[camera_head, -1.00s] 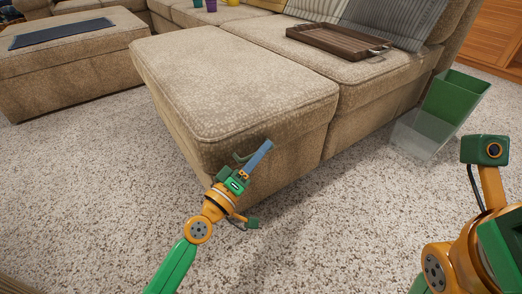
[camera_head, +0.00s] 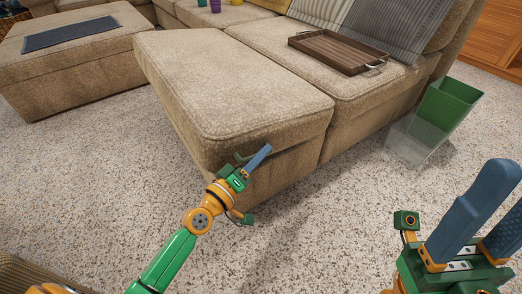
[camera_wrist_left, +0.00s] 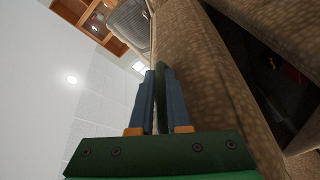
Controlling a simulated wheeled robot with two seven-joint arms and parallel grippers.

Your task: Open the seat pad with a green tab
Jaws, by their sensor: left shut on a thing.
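The tan seat pad (camera_head: 230,85) tops the front section of the sofa. A dark green tab (camera_head: 240,157) shows at its near edge, beside my left gripper (camera_head: 262,152). My left gripper is shut on the tab; in the left wrist view the tab (camera_wrist_left: 161,95) runs between the two blue fingers. That view also shows a dark opening (camera_wrist_left: 270,75) under the upholstery, with a small red thing too dim to name. My right gripper (camera_head: 508,200) is at the right edge, open, its fingers apart, far from the pad.
A brown wooden tray (camera_head: 338,52) lies on the neighbouring seat. A green bin (camera_head: 447,105) stands on the carpet to the right. A footstool (camera_head: 65,72) with a dark mat is at the left. The carpet in front is clear.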

